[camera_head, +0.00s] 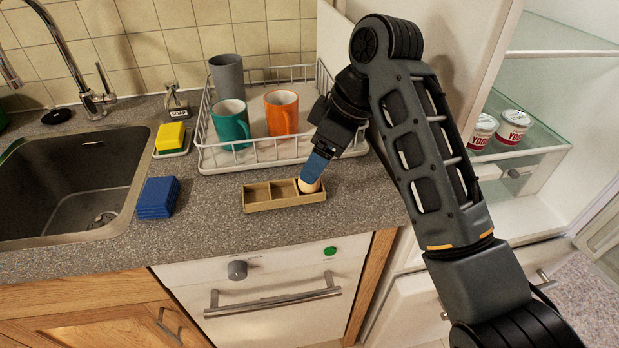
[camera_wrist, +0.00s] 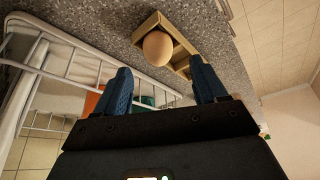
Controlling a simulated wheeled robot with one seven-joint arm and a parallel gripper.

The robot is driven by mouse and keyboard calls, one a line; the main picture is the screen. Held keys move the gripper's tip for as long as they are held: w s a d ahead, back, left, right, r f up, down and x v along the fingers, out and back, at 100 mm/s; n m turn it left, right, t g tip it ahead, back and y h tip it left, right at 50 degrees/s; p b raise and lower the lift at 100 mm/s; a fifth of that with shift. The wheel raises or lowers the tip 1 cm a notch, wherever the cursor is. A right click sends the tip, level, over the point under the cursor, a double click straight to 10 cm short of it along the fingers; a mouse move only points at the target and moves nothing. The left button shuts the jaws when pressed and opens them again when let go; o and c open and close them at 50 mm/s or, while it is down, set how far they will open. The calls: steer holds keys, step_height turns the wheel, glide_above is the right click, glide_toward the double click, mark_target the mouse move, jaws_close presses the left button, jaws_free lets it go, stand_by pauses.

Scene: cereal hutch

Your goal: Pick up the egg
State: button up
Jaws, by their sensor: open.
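The brown egg (camera_wrist: 157,48) sits in one end compartment of a small wooden tray (camera_head: 257,198) on the counter. In the head view the egg (camera_head: 309,185) is at the tray's right end, partly hidden by my gripper. My gripper (camera_head: 314,170) is right above and beside it there, with its blue fingers pointing down. In the wrist view my gripper (camera_wrist: 163,80) is open, its two fingers apart with nothing between them at the tips. The egg lies ahead of the gap between the fingers. The wooden tray (camera_wrist: 180,66) shows there too. I cannot tell if a finger touches the egg.
A white wire dish rack (camera_head: 245,157) with a teal mug (camera_head: 230,124), an orange mug (camera_head: 281,113) and a grey cup (camera_head: 228,77) stands close behind the tray. A blue sponge stack (camera_head: 158,198) and the sink (camera_head: 65,180) are left. The open fridge (camera_head: 540,130) is right.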

steer(key=shift+p+x, duration=0.3)
steer(key=shift+x, duration=1.85)
steer(key=shift+d, duration=0.1)
steer(key=c, duration=0.8)
steer(key=shift+c, duration=0.2)
step_height(320, 180, up, 10)
steer(key=shift+b, duration=0.4)
